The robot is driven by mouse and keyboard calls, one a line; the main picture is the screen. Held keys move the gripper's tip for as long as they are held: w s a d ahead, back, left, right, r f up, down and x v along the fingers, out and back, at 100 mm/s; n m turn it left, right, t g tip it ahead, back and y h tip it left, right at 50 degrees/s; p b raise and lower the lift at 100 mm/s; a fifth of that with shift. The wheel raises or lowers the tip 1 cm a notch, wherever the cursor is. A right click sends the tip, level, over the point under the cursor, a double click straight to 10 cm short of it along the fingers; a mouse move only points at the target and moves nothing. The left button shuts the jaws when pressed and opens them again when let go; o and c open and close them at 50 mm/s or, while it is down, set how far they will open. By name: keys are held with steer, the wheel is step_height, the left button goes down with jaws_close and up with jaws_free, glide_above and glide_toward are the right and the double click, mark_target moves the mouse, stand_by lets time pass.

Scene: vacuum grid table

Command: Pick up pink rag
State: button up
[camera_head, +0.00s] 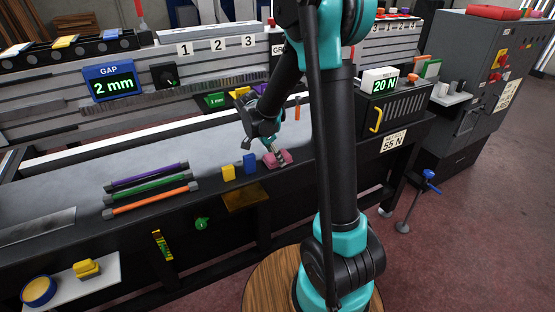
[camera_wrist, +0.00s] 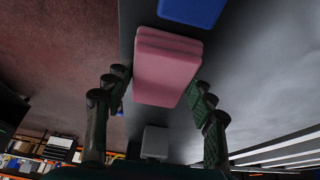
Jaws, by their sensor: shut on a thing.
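The pink rag (camera_head: 284,159), a folded block-like bundle, is at the front edge of the grey table, right of the blue block. In the wrist view the pink rag (camera_wrist: 167,68) fills the space between the fingers. My gripper (camera_head: 271,150) reaches down onto it from above, and in the wrist view my gripper (camera_wrist: 160,85) has a finger at each side of it. It is shut on the rag. The rag appears at table level; I cannot tell whether it is clear of the surface.
A blue block (camera_head: 250,163) stands close left of the rag, with a yellow block (camera_head: 228,173) beyond it. Purple, green and orange rods (camera_head: 150,188) lie farther left. A black box with a yellow handle (camera_head: 394,108) stands to the right. The table middle is mostly clear.

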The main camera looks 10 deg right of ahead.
steer(key=shift+r, duration=0.15)
step_height(320, 180, up, 28)
steer(key=shift+r, duration=0.15)
stand_by(0.8)
